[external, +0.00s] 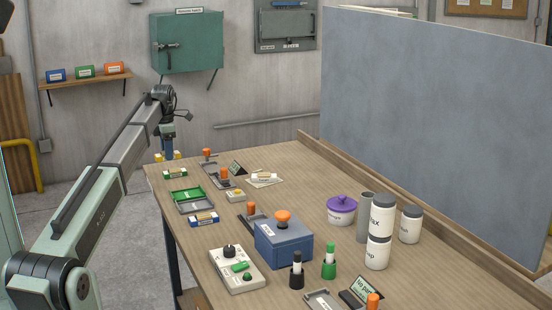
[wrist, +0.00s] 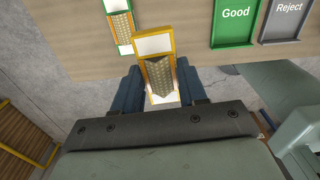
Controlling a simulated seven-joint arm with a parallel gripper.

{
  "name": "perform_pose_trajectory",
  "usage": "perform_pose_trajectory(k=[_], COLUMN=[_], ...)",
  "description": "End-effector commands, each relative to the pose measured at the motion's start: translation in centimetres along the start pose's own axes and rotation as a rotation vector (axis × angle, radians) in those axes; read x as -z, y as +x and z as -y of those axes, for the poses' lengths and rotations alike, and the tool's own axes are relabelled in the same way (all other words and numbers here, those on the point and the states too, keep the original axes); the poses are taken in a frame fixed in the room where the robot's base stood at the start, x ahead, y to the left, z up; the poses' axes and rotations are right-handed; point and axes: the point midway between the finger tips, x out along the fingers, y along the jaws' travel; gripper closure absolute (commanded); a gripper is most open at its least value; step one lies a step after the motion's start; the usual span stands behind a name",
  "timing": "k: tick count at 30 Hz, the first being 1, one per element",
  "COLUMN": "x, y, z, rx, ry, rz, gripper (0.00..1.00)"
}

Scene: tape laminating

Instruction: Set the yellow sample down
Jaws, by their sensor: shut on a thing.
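The yellow sample (wrist: 159,75), a card with a yellow frame and a patterned middle, sits between the blue fingers of my gripper (wrist: 159,88) in the wrist view. My gripper is shut on it. In the external view my gripper (external: 167,150) is at the table's far left corner, with yellow ends of the sample (external: 177,156) showing on both sides of the fingers. The sample overlaps the table edge in the wrist view; whether it touches the table I cannot tell. A green sample (wrist: 120,20) lies on the table close by.
The green Good tray (wrist: 234,24) and grey Reject tray (wrist: 283,20) lie to the right in the wrist view. A blue sample (external: 203,219) lies nearer in the external view. A blue box (external: 283,243), white bottles (external: 381,215) and a purple-lidded pot (external: 341,211) stand farther along the table.

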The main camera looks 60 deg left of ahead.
Motion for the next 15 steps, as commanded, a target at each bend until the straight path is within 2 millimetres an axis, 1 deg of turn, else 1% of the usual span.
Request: perform_pose_trajectory(k=[1,5,9,12,15], x=[-0.1,-0.2,-1.0,-1.8,-2.7], y=[-0.1,-0.1,-0.2,-0.5,-0.7], z=[-1.7,-4.7,-8.2,-10.3,-11.8], rx=[0.003,0.007,0.008,0.007,0.004], ry=[-0.01,-0.029,-0.035,-0.029,-0.016], rz=[-0.001,-0.004,-0.004,-0.003,-0.001], gripper=[0.89,0.89,0.89,0.89,0.89])
